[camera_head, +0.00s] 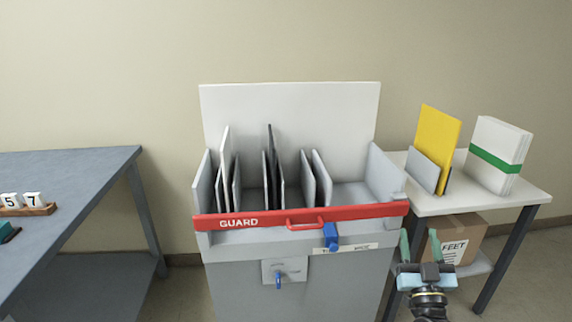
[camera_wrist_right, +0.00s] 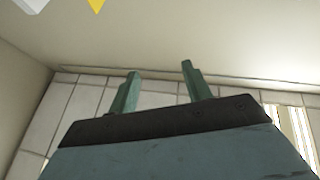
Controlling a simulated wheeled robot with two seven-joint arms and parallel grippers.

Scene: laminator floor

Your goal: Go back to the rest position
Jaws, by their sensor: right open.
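My right gripper (camera_head: 421,246) is at the lower right in the head view, in front of the small white table and right of the machine. Its two green fingers are apart with nothing between them. In the right wrist view the open fingers (camera_wrist_right: 160,88) point towards the floor and the base of the wall. My left gripper is not in view. The grey machine (camera_head: 235,248) stands in the middle with a red guard bar (camera_head: 262,220) across its front. A blue latch (camera_head: 331,236) sits below the bar, and a blue-handled switch (camera_head: 278,280) is lower down.
Several upright panels stand in the machine's slots. The white table (camera_head: 520,194) holds a yellow board (camera_head: 437,140) in a stand and a white stack with a green band (camera_head: 497,157). A cardboard box (camera_head: 462,240) is on its lower shelf. A grey workbench (camera_head: 80,185) is at left.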

